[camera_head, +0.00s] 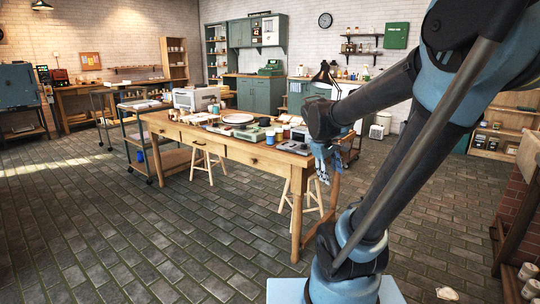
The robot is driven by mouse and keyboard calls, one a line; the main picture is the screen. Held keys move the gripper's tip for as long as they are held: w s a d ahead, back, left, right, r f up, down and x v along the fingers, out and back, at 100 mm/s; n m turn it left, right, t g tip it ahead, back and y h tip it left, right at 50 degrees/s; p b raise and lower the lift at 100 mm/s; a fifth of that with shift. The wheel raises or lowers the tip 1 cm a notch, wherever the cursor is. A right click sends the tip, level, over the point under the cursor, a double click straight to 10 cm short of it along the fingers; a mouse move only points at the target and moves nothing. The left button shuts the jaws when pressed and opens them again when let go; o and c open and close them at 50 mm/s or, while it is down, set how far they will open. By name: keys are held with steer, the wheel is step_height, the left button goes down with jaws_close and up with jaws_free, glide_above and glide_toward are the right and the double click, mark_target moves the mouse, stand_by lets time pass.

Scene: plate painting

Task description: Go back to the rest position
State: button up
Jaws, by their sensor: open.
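My gripper (321,166) hangs at the end of my arm, in front of the right end of a long wooden worktable (259,157). It is small in the picture, points downward and is open, with nothing seen between its fingers. A white plate (238,118) lies on the worktable among jars and tools, apart from my gripper. My arm covers part of the right side of the view.
Two wooden stools (208,165) stand by the worktable. A wheeled cart (160,150) is at its left end. Shelves (497,130) stand at the far right, and a brick structure (515,205) is at the right edge. The paved floor (120,220) at front left is clear.

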steer(key=s+a+f+m+y, duration=0.1)
steer(key=s+f+m+y, duration=0.1)
steer(key=s, duration=0.6)
steer(key=s+a+f+m+y, duration=0.1)
steer(key=s+f+m, duration=0.3)
steer(key=s+f, duration=0.3)
steer(key=shift+s+a+f+g+y, duration=0.2)
steer(key=shift+s+a+g+y, duration=0.2)
steer(key=shift+s, duration=0.65)
